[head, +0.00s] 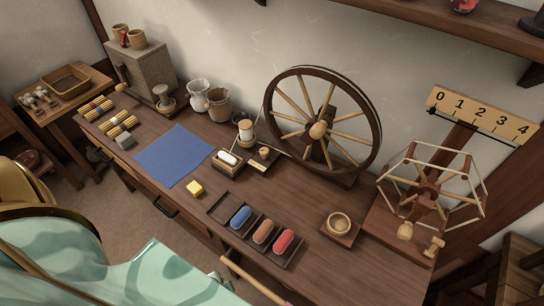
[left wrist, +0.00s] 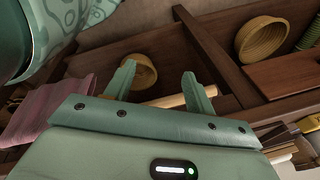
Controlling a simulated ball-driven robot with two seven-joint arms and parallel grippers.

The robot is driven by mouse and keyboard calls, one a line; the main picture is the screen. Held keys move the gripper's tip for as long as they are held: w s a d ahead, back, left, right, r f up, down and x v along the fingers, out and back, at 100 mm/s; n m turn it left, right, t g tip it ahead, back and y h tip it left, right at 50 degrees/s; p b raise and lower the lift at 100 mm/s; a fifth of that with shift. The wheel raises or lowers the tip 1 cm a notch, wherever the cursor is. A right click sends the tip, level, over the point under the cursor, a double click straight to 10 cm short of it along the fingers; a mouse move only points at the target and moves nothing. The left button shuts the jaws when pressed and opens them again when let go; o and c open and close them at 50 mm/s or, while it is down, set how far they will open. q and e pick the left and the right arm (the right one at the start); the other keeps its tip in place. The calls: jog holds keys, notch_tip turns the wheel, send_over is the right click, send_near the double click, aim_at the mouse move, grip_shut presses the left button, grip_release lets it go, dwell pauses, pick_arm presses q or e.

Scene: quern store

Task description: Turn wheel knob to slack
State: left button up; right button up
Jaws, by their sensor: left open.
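The spinning wheel (head: 372,110) stands upright at the back of the bench in the head view, dark rimmed with pale spokes and a pale hub. At its left foot is a small block with a round wooden knob (head: 264,152) and a pale label plate (head: 258,167), too small to read. My right gripper is in neither view.
A blue cloth (head: 173,155), yellow block (head: 194,188) and tray of coloured pieces (head: 292,262) lie on the bench. A small bowl (head: 339,224) and yarn winder (head: 425,190) stand right. In the left wrist view, woven bowls (left wrist: 262,40) sit near wooden beams.

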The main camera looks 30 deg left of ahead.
pick_arm(q)
jog(key=w+a+r+m+t+y+b, duration=0.2)
jog(key=w+a+r+m+t, duration=0.15)
jog(key=w+r, duration=0.5)
jog(key=w+a+r+m+t+y+b, duration=0.1)
jog(key=w+a+r+m+t+b, duration=0.2)
jog(key=w+r, duration=0.55)
jog(key=m+t+h+b, duration=0.4)
jog(key=m+h+b, duration=0.15)
jog(key=m, duration=1.85)
send_near(263, 151)
jog(key=x, duration=0.8)
jog(key=shift+w+d+f, duration=0.1)
jog(key=shift+f, duration=0.15)
jog(key=shift+w, duration=0.35)
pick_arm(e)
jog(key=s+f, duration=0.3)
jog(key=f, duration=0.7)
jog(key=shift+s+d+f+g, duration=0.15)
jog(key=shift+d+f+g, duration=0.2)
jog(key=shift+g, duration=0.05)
